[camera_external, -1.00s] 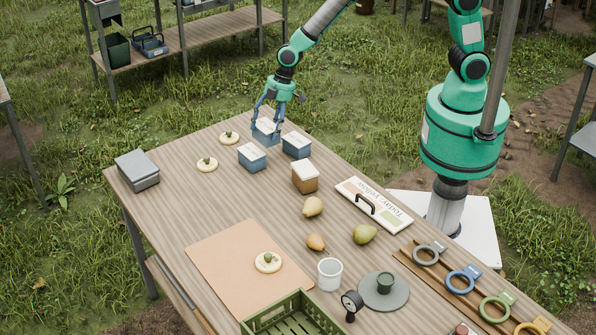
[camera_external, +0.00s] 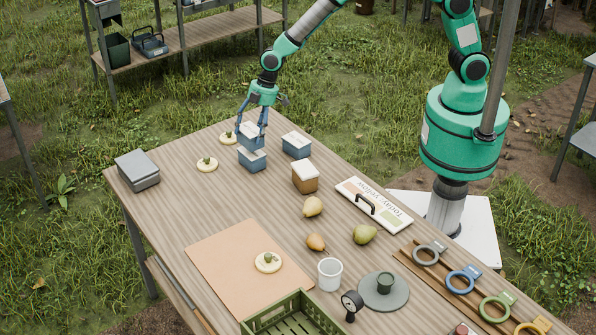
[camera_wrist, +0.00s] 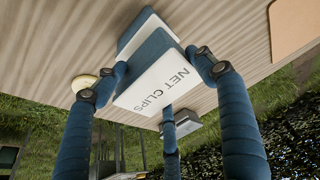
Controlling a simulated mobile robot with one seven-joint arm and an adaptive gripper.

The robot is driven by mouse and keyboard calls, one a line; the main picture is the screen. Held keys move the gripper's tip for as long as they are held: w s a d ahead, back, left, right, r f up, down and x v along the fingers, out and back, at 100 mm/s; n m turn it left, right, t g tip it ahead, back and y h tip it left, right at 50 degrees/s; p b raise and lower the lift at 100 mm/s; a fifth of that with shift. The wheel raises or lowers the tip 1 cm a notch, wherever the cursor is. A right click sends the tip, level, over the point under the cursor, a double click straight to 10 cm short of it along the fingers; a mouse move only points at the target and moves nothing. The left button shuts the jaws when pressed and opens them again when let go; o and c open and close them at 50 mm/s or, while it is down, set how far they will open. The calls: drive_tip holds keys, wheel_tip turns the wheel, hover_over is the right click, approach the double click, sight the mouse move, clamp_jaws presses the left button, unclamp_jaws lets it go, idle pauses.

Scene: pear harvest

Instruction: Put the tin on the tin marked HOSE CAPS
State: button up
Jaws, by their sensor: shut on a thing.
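My gripper (camera_external: 252,133) is shut on a blue tin with a white lid (camera_wrist: 158,84), which reads NET CLIPS in the wrist view. In the external view the held tin is up off the table, just above or behind a second blue tin with a white lid (camera_external: 252,161). I cannot tell whether the two touch. In the wrist view a blue and white tin (camera_wrist: 138,27) shows partly behind the held one. A third blue tin (camera_external: 297,147) stands to the right, and a brown tin with a white lid (camera_external: 305,179) stands nearer. No HOSE CAPS marking is readable.
Small pale discs with green tops (camera_external: 207,164) lie left of the tins. A grey box (camera_external: 137,170) stands at the left edge. Pears (camera_external: 364,234), a sign with a handle (camera_external: 382,210), a white cup (camera_external: 330,274) and a green crate (camera_external: 292,318) are farther forward.

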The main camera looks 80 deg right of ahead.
drive_tip(key=shift+f, duration=1.5)
drive_tip(key=o, duration=1.4)
drive_tip(key=shift+r, duration=0.15)
drive_tip(key=p+v, duration=0.1)
drive_tip(key=v, duration=1)
drive_tip(key=shift+s+d+r, duration=0.1)
drive_tip(key=shift+r, duration=0.25)
drive_tip(key=shift+r, duration=0.1)
